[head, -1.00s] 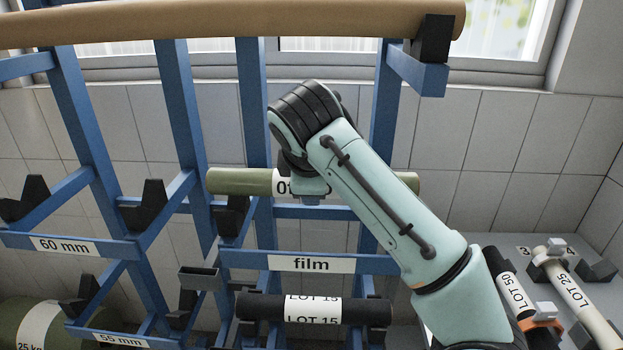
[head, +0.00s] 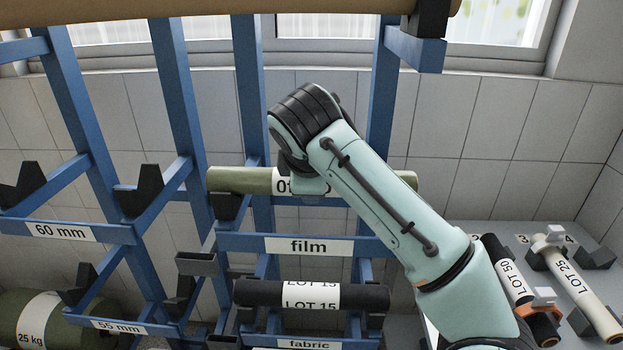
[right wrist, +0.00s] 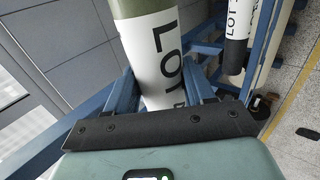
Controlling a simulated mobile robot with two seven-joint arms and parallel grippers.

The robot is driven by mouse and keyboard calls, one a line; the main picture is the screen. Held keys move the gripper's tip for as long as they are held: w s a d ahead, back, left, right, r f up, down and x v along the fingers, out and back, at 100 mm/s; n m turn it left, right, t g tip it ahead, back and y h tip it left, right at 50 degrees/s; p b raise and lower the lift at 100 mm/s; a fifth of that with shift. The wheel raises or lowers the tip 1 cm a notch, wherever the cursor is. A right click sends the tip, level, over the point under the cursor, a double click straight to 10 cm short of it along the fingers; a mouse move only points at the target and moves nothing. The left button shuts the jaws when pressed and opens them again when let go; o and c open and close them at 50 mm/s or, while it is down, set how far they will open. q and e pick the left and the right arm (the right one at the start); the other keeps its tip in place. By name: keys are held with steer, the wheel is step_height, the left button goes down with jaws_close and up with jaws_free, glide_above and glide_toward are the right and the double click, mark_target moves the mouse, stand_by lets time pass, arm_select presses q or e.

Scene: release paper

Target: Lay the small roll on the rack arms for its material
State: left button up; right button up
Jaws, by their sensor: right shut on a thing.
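My right gripper (head: 308,187) is shut around the middle of a small green roll (head: 240,180) with a white label. The roll is level, lying crosswise at the film rack level, above the "film" sign (head: 308,246). Its left end is just over a black cradle (head: 228,206) on a blue rack arm; I cannot tell whether they touch. My forearm hides part of the roll's right side and the cradle there. In the right wrist view the roll (right wrist: 160,50) runs between my fingers (right wrist: 165,92). My left gripper is out of view.
A black LOT 15 roll (head: 255,293) lies one level lower, above the "fabric" sign (head: 302,343). A large brown roll (head: 200,15) spans the top. Empty 60 mm arms (head: 150,195) stand left. LOT 50 (head: 512,280) and LOT 25 (head: 575,280) rolls lie on the grey surface at right.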

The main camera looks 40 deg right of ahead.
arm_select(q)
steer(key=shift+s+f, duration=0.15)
arm_select(e)
steer(key=shift+f, duration=0.2)
steer(key=o, duration=1.4)
arm_select(q)
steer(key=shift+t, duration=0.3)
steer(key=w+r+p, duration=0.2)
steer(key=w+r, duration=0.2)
steer(key=shift+p, duration=0.35)
arm_select(e)
steer(key=v, duration=1.3)
steer(key=shift+s+r, duration=0.15)
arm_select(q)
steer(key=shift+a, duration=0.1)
arm_select(e)
steer(key=shift+a, duration=0.1)
